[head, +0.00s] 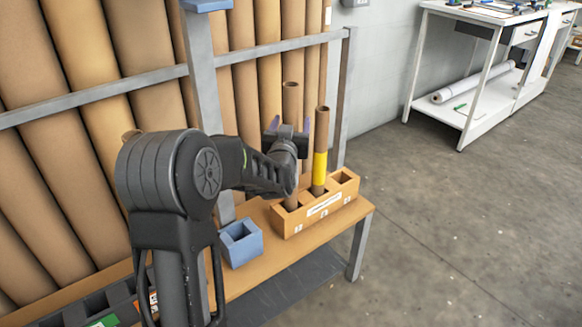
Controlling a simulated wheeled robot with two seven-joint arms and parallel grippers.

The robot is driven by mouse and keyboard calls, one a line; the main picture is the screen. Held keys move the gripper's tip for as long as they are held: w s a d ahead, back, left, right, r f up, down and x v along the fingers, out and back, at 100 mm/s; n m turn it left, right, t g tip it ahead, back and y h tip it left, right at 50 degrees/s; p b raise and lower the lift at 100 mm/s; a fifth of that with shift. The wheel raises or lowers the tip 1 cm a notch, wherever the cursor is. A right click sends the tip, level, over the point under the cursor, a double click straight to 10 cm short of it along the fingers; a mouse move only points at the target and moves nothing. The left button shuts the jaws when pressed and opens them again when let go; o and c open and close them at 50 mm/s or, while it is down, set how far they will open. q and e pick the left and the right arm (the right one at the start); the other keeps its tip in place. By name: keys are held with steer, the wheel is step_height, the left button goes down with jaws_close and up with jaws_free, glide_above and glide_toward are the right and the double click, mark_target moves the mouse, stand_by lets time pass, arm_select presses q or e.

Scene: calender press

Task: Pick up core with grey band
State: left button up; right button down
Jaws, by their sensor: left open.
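A wooden holder box (342,211) with a white label stands on the bench. A brown core (291,96) stands upright in one of its slots. My left gripper and wrist cover its middle, so I cannot see a grey band on it. A second core (322,128) with a yellow band stands upright to its right. My left gripper (290,125) is open, its two fingertips showing on either side of the first core. I cannot tell whether they touch it. My right gripper is not in view.
A blue open box (241,243) sits on the wooden bench (287,259), left of the holder. A dark divided tray (93,306) lies at the lower left. Large brown rolls lean behind a grey rail (270,49). A white table (465,75) stands far right; the floor between is clear.

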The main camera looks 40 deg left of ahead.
arm_select(q)
steer(key=shift+x, duration=0.85)
jaws_close()
stand_by(0.4)
stand_by(0.4)
